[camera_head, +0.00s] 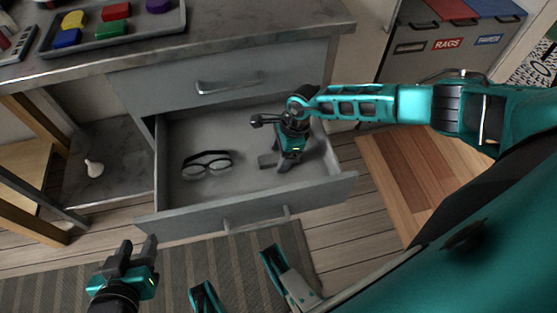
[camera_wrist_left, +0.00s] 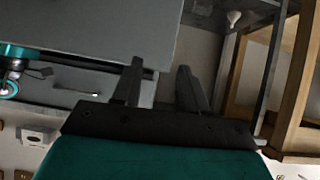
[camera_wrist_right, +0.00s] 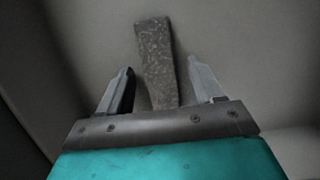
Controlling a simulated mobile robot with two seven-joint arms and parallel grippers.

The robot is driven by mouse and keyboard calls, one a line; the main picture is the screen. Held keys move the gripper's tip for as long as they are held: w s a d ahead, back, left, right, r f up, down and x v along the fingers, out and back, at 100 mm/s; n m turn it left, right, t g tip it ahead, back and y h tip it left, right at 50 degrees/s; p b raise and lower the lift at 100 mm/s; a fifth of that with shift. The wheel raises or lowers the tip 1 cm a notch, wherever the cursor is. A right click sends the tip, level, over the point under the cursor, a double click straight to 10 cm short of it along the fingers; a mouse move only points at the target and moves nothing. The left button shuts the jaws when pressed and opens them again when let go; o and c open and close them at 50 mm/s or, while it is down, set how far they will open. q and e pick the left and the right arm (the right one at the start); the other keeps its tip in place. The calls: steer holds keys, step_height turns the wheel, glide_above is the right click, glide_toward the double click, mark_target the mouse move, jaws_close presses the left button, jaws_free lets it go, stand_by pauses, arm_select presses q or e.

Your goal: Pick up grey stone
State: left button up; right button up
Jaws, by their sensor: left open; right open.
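The grey stone (camera_wrist_right: 157,62) is a long, speckled, rough-faced piece lying on the drawer floor in the right wrist view. Its near end lies between the two fingers of my right gripper (camera_wrist_right: 163,88), with a gap on each side. In the head view my right gripper (camera_head: 284,161) reaches down into the open drawer (camera_head: 240,190), open, and I cannot clearly separate the stone from the fingers there. My left gripper (camera_head: 138,252) is open and empty, in front of the drawer at the lower left. It also shows in the left wrist view (camera_wrist_left: 160,82).
Black-rimmed glasses (camera_head: 207,163) lie in the drawer, left of my right gripper. The counter (camera_head: 230,40) above holds a tray (camera_head: 140,34) of coloured blocks. A white bulb-shaped thing (camera_head: 94,168) sits on the lower shelf. Labelled bins (camera_head: 432,50) stand at the back right.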

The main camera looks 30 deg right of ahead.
steer(key=shift+c, duration=0.5)
jaws_close()
